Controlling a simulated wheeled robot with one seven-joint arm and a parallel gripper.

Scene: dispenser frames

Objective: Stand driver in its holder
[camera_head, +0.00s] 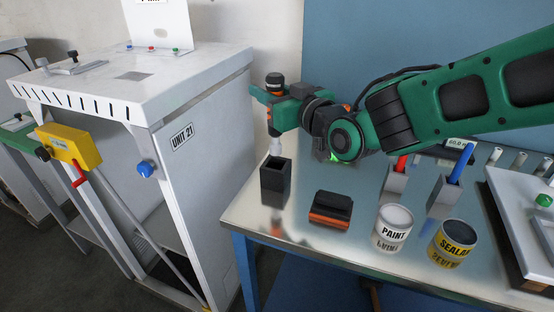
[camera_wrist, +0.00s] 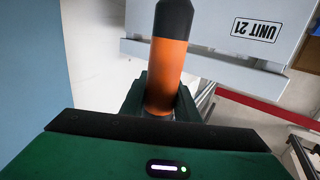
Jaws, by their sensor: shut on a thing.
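My gripper (camera_head: 268,93) is shut on the driver, whose black-and-orange handle (camera_wrist: 167,65) shows between the green fingers in the wrist view. In the head view the driver (camera_head: 274,146) is about upright, with its black cap above the gripper and a pale lower part below it. A black, open-topped square box (camera_head: 274,183), which looks like the holder, stands near the left end of the metal table. The driver's lower end is in line with the box's opening in the head view. I cannot tell whether its tip is inside or above the box.
A black-and-orange block (camera_head: 330,209), a paint can (camera_head: 393,228) and a sealant can (camera_head: 452,243) stand to the right on the table (camera_head: 300,256). Two grey holders (camera_head: 395,182) (camera_head: 442,196) hold a red and a blue item. A white cabinet (camera_head: 195,180) marked UNIT 21 stands left.

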